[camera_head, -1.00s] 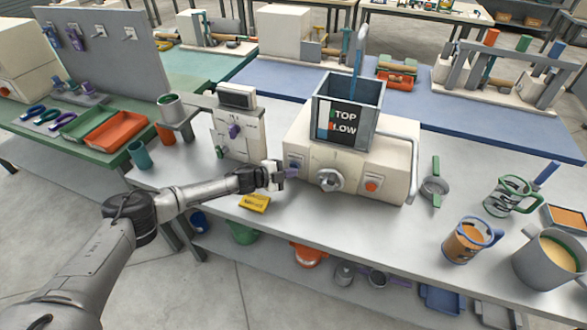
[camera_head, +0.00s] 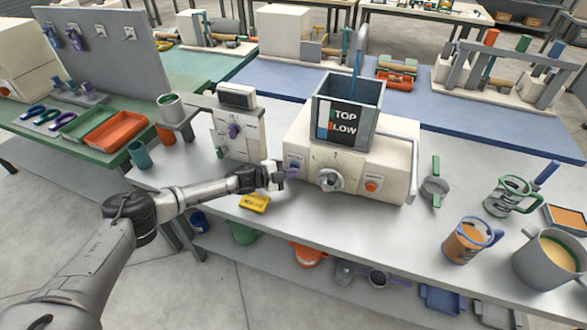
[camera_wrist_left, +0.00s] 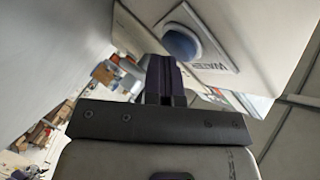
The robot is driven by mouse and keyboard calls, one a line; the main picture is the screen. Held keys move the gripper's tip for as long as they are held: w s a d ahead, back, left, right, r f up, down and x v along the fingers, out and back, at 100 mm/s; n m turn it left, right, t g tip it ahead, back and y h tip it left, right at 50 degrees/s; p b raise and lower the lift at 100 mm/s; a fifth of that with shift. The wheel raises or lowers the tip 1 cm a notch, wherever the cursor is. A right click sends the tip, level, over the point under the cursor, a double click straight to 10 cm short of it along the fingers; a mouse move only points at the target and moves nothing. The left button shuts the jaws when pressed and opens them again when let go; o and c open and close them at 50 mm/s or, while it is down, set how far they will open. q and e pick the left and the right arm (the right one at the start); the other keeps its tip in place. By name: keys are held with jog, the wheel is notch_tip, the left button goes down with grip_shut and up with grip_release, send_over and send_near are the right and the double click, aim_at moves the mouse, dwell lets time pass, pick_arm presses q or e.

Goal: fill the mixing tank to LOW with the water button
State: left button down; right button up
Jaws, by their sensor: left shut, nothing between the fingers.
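The mixing tank (camera_head: 346,122) is an open grey box on top of a cream machine (camera_head: 385,165). Its front gauge reads TOP and LOW, with a narrow coloured strip at its left; the exact level is too small to read. A thin blue streak (camera_head: 356,62) runs down into the tank from a grey spout (camera_head: 362,38). The water button (camera_wrist_left: 183,43) is round and blue in a panel marked WATER in the left wrist view. My left gripper (camera_wrist_left: 163,66) is shut and empty, its tips just beside the button; whether they touch it I cannot tell. My right gripper is out of view.
The machine front also has a round knob (camera_head: 330,180) and an orange button (camera_head: 371,186). A yellow block (camera_head: 255,202) lies below my left gripper. A cream device (camera_head: 237,130) stands to the left. A strainer (camera_head: 434,187) and mugs stand to the right.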

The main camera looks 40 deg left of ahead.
pick_arm(q)
jog(key=shift+s, duration=0.1)
dwell(0.8)
jog(key=shift+s+d+r+p, duration=0.15)
jog(key=shift+s+p, duration=0.1)
jog(key=shift+p, duration=0.2)
jog(key=shift+s, duration=0.45)
jog(key=shift+s+d+p, duration=0.2)
jog(key=shift+s+p, duration=0.25)
jog(key=shift+p, duration=0.25)
jog(key=shift+s+d+p, duration=0.25)
jog(key=shift+s+p, duration=0.25)
jog(key=shift+s, duration=0.25)
jog(key=shift+s+d+p, duration=0.2)
jog(key=shift+s+p, duration=0.25)
jog(key=shift+s, duration=0.25)
jog(key=shift+s+d, duration=0.1)
jog(key=shift+s, duration=0.35)
